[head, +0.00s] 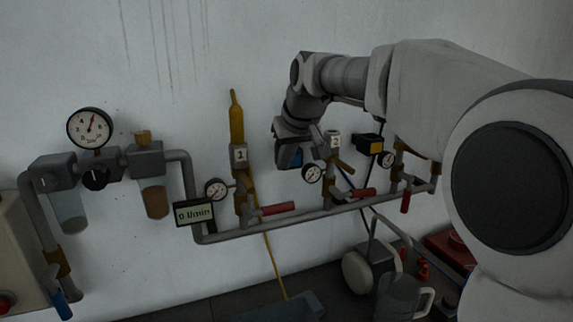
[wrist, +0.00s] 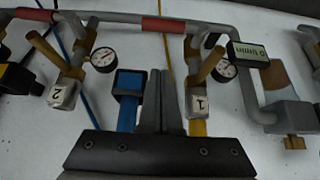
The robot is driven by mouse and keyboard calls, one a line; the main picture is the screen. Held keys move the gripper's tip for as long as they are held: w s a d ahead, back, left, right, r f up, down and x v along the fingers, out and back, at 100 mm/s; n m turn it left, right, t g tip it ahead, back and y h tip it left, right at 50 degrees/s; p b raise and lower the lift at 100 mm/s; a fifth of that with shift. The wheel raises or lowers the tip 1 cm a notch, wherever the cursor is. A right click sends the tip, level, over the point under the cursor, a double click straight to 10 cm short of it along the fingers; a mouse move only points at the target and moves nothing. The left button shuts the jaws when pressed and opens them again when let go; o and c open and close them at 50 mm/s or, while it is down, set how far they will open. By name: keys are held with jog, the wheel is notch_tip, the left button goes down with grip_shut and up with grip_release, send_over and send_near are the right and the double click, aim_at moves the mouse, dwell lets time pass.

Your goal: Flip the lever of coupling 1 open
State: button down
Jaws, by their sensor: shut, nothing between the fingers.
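Coupling 1 is a brass fitting with a grey tag marked 1 (head: 239,155) on the wall pipe, with a yellow hose (head: 236,122) on its upper side. In the wrist view its tag (wrist: 200,104) appears upside down, and its brass lever (wrist: 208,66) slants outward from the body. In the head view the lever is hard to tell from the brass body. My gripper (wrist: 160,78) is shut and empty. In the wrist view its fingers are just left of coupling 1, apart from the lever. In the head view the fingertips are not clear.
Coupling 2 (head: 335,141), with its own brass lever (head: 345,167), stands to the right. Red valve handles (head: 278,208), gauges (head: 216,189) and a flow display (head: 194,212) line the pipe. A regulator gauge (head: 90,127) is at left. The wall above coupling 1 is clear.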

send_over(280, 207)
jog(key=f, duration=0.4)
jog(key=f+p, duration=0.1)
jog(key=f, duration=0.1)
jog(key=shift+w+a+f, duration=0.2)
jog(key=shift+w+a, duration=0.05)
jog(key=shift+w, duration=0.15)
jog(key=shift+s+d+f, duration=0.1)
jog(key=shift+s+f, duration=0.05)
jog(key=shift+f, duration=0.4)
jog(key=shift+s+d+f, duration=0.1)
jog(key=shift+s+f, duration=0.05)
jog(key=shift+f, duration=0.4)
jog(key=shift+s+f, duration=0.1)
jog(key=shift+f, duration=0.6)
jog(key=shift+d+f, duration=0.1)
jog(key=shift+f, duration=0.05)
